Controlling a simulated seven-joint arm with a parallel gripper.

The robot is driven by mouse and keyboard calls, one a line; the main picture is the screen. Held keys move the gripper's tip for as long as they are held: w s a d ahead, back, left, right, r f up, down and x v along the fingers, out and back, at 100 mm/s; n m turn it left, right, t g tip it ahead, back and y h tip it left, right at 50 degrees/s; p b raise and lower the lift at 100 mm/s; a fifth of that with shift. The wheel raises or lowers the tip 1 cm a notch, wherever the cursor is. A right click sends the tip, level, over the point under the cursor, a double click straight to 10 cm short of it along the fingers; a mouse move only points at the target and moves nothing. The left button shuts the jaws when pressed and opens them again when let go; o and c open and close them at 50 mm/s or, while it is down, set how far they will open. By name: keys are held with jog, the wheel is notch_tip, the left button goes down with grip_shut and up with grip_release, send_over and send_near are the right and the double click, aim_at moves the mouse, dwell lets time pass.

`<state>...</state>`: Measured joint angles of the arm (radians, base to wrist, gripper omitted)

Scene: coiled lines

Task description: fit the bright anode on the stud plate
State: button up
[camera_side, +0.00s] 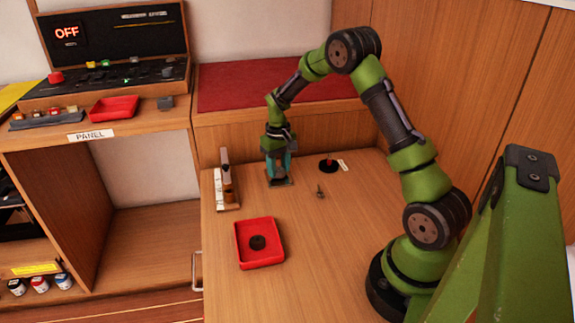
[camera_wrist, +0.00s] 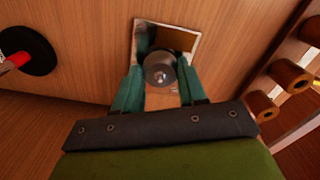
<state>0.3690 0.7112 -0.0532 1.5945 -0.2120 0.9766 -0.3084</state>
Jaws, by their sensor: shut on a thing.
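The bright anode (camera_wrist: 160,68) is a silver disc held between the teal fingers of my gripper (camera_wrist: 160,74) in the wrist view. A small bright spot shows at its centre; I cannot tell whether it is the stud's tip. The square metal stud plate (camera_wrist: 166,24) lies behind the disc, partly hidden by it. In the side view my gripper (camera_side: 279,170) points down over the stud plate (camera_side: 282,184), and its fingers hide the anode. I cannot tell whether the anode touches the plate.
A red tray (camera_side: 239,257) holds a dark disc (camera_side: 257,242). A rack with brown cylinders (camera_side: 226,183) stands left of the plate. A black round base with a red part (camera_side: 328,164) and a small metal piece (camera_side: 320,191) lie to the right. The front bench is clear.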

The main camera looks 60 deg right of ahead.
jog(key=shift+f, duration=0.25)
jog(key=o, duration=1.2)
jog(key=shift+r, duration=3.05)
notch_tip(320, 180, up, 17)
jog(key=shift+f, duration=0.1)
